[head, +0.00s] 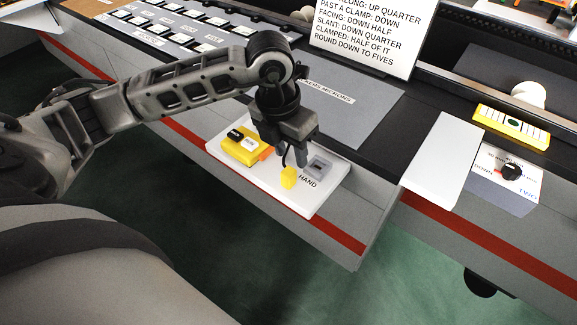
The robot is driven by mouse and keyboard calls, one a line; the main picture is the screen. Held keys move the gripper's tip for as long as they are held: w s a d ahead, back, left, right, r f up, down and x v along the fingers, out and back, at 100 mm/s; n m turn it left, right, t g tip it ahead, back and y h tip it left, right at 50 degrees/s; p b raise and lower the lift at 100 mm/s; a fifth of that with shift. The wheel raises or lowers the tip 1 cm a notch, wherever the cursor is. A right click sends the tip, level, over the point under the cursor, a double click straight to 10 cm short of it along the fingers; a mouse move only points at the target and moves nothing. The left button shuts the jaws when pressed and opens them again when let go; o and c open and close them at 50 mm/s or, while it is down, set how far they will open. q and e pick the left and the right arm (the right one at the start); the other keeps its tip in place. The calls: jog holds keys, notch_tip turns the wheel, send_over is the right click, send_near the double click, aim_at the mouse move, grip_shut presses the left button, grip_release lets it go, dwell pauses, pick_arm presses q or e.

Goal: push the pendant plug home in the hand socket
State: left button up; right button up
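The white hand plate (325,194) is marked HAND and sits on the rack's front ledge. Its grey socket (320,167) is at the right of the plate and looks empty. The yellow pendant (243,149), with a black and a white button and an orange end, lies at the plate's left. The yellow plug (289,177) is on a short black cable, left of the socket and apart from it. My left gripper (291,156) points down just above and behind the plug, fingers apart with the cable showing between them. My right gripper is not in view.
A grey panel (350,110) lies behind the plate, with a printed sign (372,30) beyond. A row of labelled switches (165,24) is at the back left. A white sheet (443,160), yellow gauge (511,127) and black knob (512,171) are at the right.

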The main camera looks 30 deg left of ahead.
aim_at(288, 171)
pick_arm(q)
jog(key=shift+y, duration=0.5)
jog(key=f+b, duration=0.1)
jog(key=f, duration=0.1)
jog(key=w+a+f+b, duration=0.1)
jog(key=f+b, duration=0.1)
jog(key=f, duration=0.1)
jog(key=a+f+b, duration=0.1)
jog(key=f+b, duration=0.1)
jog(key=shift+w+f, duration=0.4)
jog(key=shift+w+f+b, duration=0.1)
jog(key=shift+f+b, duration=0.5)
jog(key=shift+f, duration=0.05)
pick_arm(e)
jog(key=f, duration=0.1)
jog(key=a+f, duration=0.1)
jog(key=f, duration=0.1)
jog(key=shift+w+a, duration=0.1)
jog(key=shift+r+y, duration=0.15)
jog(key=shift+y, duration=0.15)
